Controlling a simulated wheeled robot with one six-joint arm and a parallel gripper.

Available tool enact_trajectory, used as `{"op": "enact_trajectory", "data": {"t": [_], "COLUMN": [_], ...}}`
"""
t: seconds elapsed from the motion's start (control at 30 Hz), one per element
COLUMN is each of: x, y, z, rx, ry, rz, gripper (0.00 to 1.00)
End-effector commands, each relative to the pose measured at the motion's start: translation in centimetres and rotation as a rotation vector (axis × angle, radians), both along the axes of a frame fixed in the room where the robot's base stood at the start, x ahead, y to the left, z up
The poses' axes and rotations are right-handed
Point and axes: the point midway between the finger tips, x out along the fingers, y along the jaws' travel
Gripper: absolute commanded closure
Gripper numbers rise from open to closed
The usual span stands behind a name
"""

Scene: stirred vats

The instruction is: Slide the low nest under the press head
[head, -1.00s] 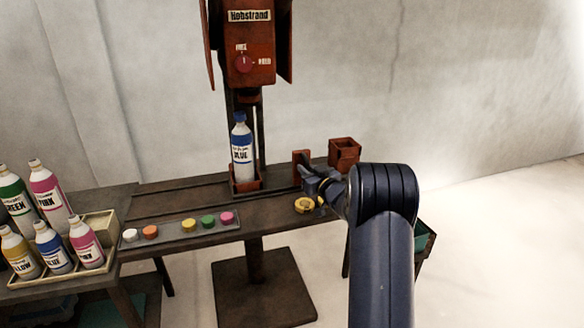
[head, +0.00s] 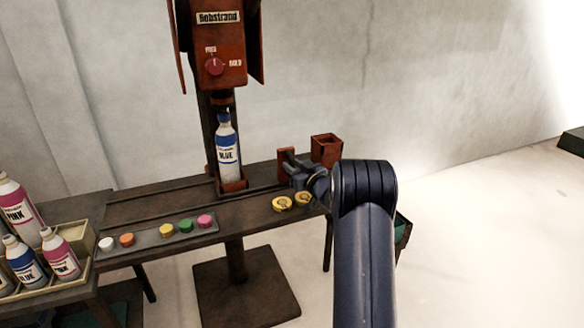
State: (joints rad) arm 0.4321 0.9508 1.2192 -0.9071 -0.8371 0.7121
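A low red nest (head: 233,187) sits on the rail bench under the red press head (head: 221,99), with a blue-capped bottle labelled BLUE (head: 228,153) upright in it. A taller red box-shaped nest (head: 326,151) stands farther right on the bench. Between them is an upright red plate (head: 285,164). My gripper (head: 296,168) is beside this plate, right of the low nest. Whether it touches the plate is not clear. My wrist hides part of the fingers, so their opening is unclear.
The bench (head: 160,206) has raised rails. In front lie two yellow round pieces (head: 282,203) and a grey strip (head: 185,233) with several coloured caps. A cream crate (head: 83,244) of bottles is at the left. A dark box (head: 572,141) lies far right; the right floor is clear.

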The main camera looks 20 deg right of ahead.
Motion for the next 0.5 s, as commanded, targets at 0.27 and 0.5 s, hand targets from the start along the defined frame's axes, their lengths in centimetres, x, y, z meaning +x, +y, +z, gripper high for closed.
{"op": "enact_trajectory", "data": {"t": [0.27,0.5], "x": [0.0,-1.1], "y": [0.1,-0.2], "z": [0.0,0.0], "rx": [0.000,0.001], "ry": [0.000,0.000], "rz": [0.002,0.001], "gripper": [0.65,0.65]}}
